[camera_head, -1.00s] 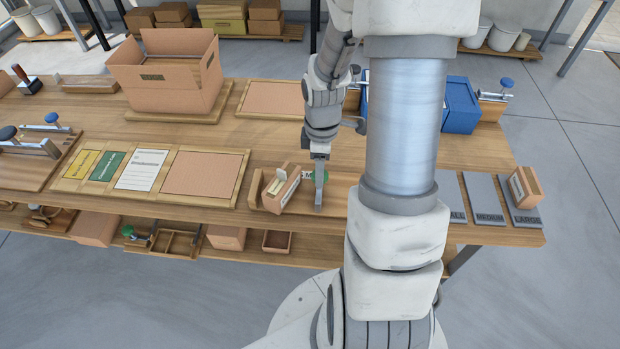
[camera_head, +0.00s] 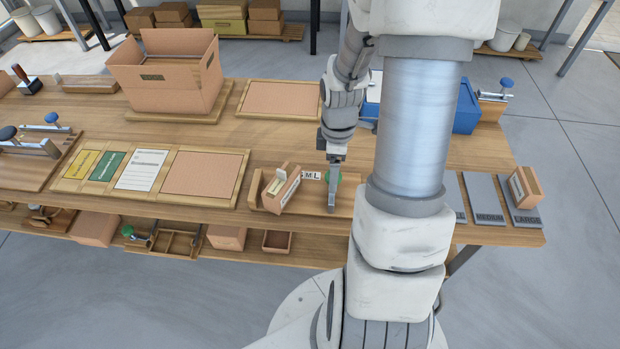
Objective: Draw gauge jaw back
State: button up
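The gauge (camera_head: 350,184) is a low wooden board at the front edge of the bench. A small cardboard box (camera_head: 283,190) with an open flap sits tilted at its left end, beside a wooden end block (camera_head: 256,190). Letter tiles, S M L (camera_head: 311,175), show right of the box. A green round part (camera_head: 327,177), perhaps the jaw's knob, shows partly behind my gripper (camera_head: 332,208). My gripper points down at the board, right of the box and apart from it. Its fingers look like one narrow bar; their opening and any grip are unclear. My arm hides the gauge's right end.
Grey size plates (camera_head: 484,198) lie at the right, with a small box (camera_head: 524,187) on the last one. A blue bin (camera_head: 466,108) stands behind my arm. A large open carton (camera_head: 168,75) and flat panels occupy the left.

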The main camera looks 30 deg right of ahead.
notch_tip(320, 180, up, 7)
jog(key=p, duration=0.6)
jog(key=shift+p, duration=0.3)
dwell(0.4)
